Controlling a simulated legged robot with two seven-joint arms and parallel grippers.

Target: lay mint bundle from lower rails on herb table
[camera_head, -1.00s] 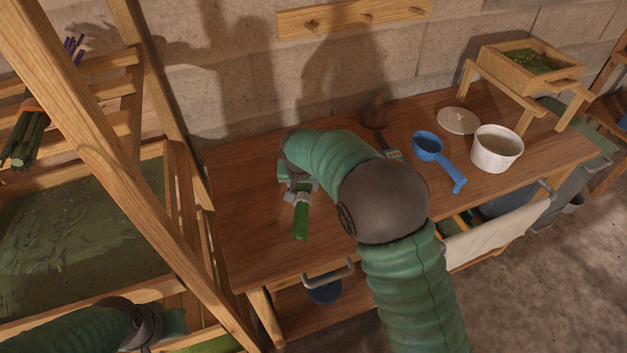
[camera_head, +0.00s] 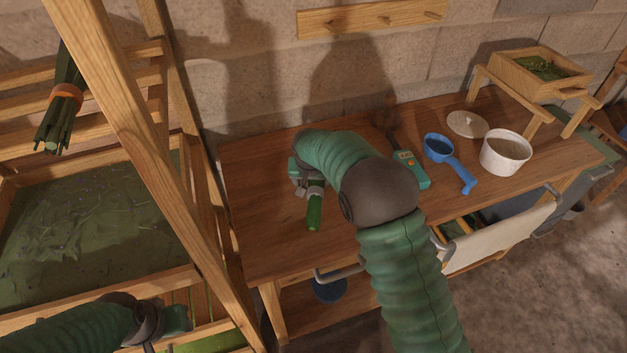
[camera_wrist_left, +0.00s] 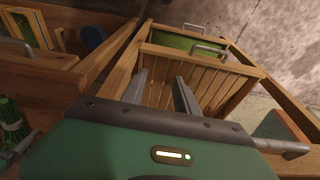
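A green mint bundle (camera_head: 315,214) with a pale grey band lies at the left part of the wooden herb table (camera_head: 270,240). It seems to show also at the lower left of the left wrist view (camera_wrist_left: 12,122). My right gripper (camera_head: 305,188) is at the bundle's far end, at the band. My own wrist hides much of it, so whether its fingers press on the bundle is unclear. My left gripper (camera_wrist_left: 160,92) is open and empty, with its fingers apart above wooden slats (camera_wrist_left: 200,80). In the head view it is low at the left, by the drying rack (camera_head: 150,150).
Another bundle with an orange band (camera_head: 66,95) hangs on the rack's upper rails. A towel (camera_head: 500,240) hangs at the front.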

